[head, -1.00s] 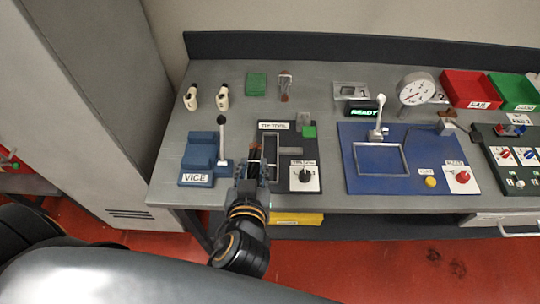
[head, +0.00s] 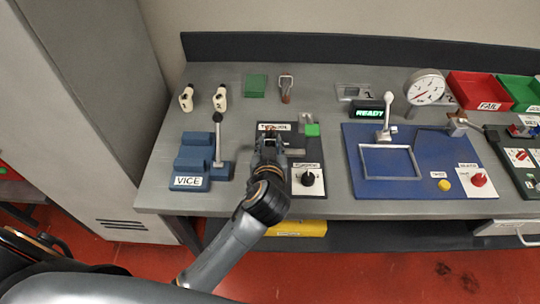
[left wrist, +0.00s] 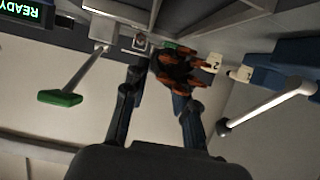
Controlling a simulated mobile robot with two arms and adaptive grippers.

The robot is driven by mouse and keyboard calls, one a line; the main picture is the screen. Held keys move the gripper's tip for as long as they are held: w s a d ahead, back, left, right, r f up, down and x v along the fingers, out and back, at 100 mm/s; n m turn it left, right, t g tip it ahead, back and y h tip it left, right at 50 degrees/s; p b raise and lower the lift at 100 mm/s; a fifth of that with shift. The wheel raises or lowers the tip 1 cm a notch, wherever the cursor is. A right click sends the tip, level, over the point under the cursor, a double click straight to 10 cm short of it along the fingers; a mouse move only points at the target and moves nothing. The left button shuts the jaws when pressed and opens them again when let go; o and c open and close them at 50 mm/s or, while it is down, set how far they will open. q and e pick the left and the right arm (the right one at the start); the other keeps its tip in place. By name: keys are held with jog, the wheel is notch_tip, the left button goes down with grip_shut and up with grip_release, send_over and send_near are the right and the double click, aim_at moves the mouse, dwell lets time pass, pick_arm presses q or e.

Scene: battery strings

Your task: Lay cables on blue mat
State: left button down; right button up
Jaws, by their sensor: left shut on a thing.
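My left gripper (head: 269,140) is over the dark fixture plate (head: 305,150) between the vice and the blue board. In the left wrist view it is shut on a dark bundle with orange-brown parts (left wrist: 180,72), which may be the cables. The bundle is too small and dark to make out fully. In the head view the gripper mostly hides it. The blue board (head: 400,190), the one mat-like blue surface in view, lies to the right with a metal frame and a lever on it. My right gripper is not in view.
A blue vice (head: 190,160) with an upright lever stands left of my gripper. Two white bottle-like things (head: 220,98), a green block (head: 256,86) and a small clamp (head: 286,88) stand behind. A gauge (head: 425,88), a red bin (head: 480,90) and a green bin (head: 522,92) are at the back right.

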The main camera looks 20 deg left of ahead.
pick_arm(q)
jog(key=shift+w+f+b, duration=0.1)
jog(key=shift+f+b, duration=0.85)
jog(key=shift+f, duration=0.5)
jog(key=shift+f, duration=0.2)
jog(key=c, duration=1.1)
grip_release()
jog(key=shift+o, duration=0.2)
